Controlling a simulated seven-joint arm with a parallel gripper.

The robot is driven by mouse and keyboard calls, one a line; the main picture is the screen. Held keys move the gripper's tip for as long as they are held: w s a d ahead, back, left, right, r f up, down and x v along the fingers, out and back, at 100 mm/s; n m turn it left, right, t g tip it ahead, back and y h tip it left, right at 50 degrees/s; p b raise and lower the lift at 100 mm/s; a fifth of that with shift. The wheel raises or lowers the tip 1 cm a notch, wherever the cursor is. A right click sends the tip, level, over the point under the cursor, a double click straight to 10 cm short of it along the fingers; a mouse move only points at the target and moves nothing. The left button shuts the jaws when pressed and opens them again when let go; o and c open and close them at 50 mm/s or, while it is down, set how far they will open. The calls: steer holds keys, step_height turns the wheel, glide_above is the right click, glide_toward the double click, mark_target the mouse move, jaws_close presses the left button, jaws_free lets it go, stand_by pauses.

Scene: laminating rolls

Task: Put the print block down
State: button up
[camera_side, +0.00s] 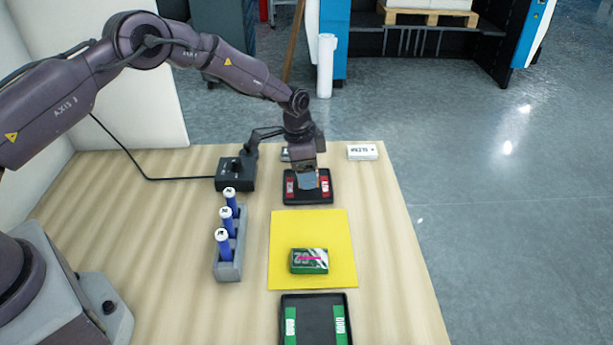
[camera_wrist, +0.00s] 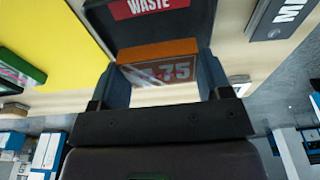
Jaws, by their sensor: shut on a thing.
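The print block (camera_wrist: 158,68) has an orange-brown edge and a dark face reading "75". It sits between the two fingers of my gripper (camera_side: 308,180), which is shut on it. In the side view the block is mostly hidden by the fingers. My gripper is over the black tray with red labels (camera_side: 290,199); its "WASTE" label also shows in the wrist view (camera_wrist: 150,6). I cannot tell whether the block touches the tray floor. A second block, green with a printed face (camera_side: 309,261), lies on the yellow mat (camera_side: 285,228).
A black tray with green labels (camera_side: 314,310) lies at the table front. A grey rack (camera_side: 229,268) with blue rolls stands left of the mat. A dark box with a cable (camera_side: 235,175) is behind it. A white labelled block (camera_side: 362,152) lies back right.

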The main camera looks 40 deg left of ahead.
steer(key=shift+f, duration=1.3)
steer(key=shift+f, duration=0.15)
steer(key=o, duration=0.6)
steer(key=shift+o, duration=0.2)
